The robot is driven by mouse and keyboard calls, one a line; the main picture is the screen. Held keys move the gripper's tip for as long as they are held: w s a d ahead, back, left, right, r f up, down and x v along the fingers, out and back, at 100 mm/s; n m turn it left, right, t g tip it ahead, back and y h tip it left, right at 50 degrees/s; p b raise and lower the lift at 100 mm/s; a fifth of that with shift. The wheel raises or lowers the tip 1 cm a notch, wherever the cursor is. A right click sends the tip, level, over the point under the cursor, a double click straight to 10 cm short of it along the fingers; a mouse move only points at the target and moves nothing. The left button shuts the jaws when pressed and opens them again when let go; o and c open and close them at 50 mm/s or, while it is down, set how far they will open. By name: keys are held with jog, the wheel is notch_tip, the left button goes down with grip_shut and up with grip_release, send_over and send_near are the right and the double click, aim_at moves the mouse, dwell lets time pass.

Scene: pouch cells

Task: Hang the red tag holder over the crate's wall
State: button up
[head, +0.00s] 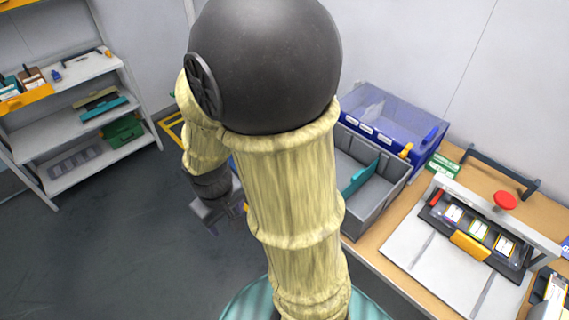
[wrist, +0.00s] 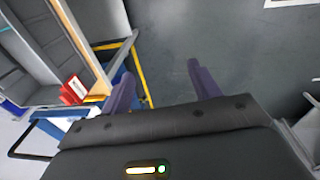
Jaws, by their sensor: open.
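A red tag holder (wrist: 72,92) with a white label shows at the left of the wrist view, beside a grey walled shape and a wooden edge. What it rests on is not clear. I do not make it out in the head view, where my arm covers much of the middle. A grey crate (head: 386,199) with a teal divider stands on the bench in the head view, partly behind my arm. My gripper (wrist: 160,80) is open, with its two fingers apart and nothing between them, over the dark floor. The tag holder is left of the fingers.
A blue bin (head: 385,112) stands behind the crate. A fixture with a red knob (head: 505,201) and a white board (head: 425,255) take up the bench's right. A blue and yellow frame (wrist: 138,60) is close to the left finger. Shelves (head: 80,100) stand far left; open floor lies between.

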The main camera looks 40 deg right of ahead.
jog(key=w+d+f+n+g+h+b, duration=0.1)
jog(key=d+f+n+g+h+b, duration=0.1)
jog(key=d+f+n+g+h, duration=0.5)
jog(key=w+d+f+n+t+h, duration=0.1)
jog(key=w+d+n+t+h, duration=0.1)
jog(key=w+n+h, duration=0.3)
jog(key=w+d+f+n+t+h+b, duration=0.1)
jog(key=w+d+f+n+t+h, duration=0.1)
jog(key=w+n+t+h, duration=0.3)
jog(key=shift+w+d+t, duration=0.3)
jog(key=shift+d, duration=0.55)
jog(key=d+p, duration=0.2)
jog(key=d, duration=1)
jog(key=shift+w, duration=0.45)
jog(key=shift+d, duration=0.1)
